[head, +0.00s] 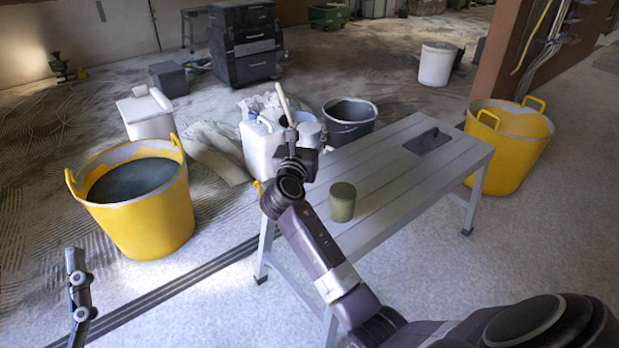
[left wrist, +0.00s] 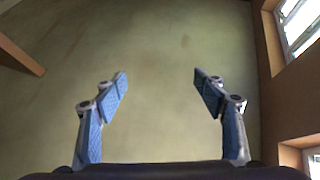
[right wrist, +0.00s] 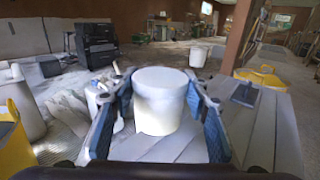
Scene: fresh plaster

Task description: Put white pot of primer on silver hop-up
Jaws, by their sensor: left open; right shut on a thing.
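The white pot of primer (right wrist: 160,105) is upright between the fingers of my right gripper (right wrist: 160,118), which is shut on it. My left gripper (left wrist: 160,95) is open and empty, facing a bare wall or ceiling.
An olive pot (head: 342,203) and a dark flat trowel (head: 428,141) stand on the hop-up, with bare deck between them. Yellow tubs (head: 148,215) (head: 508,150) flank it. A white jerrycan (head: 259,148) and dark bucket (head: 350,120) stand behind my right gripper.

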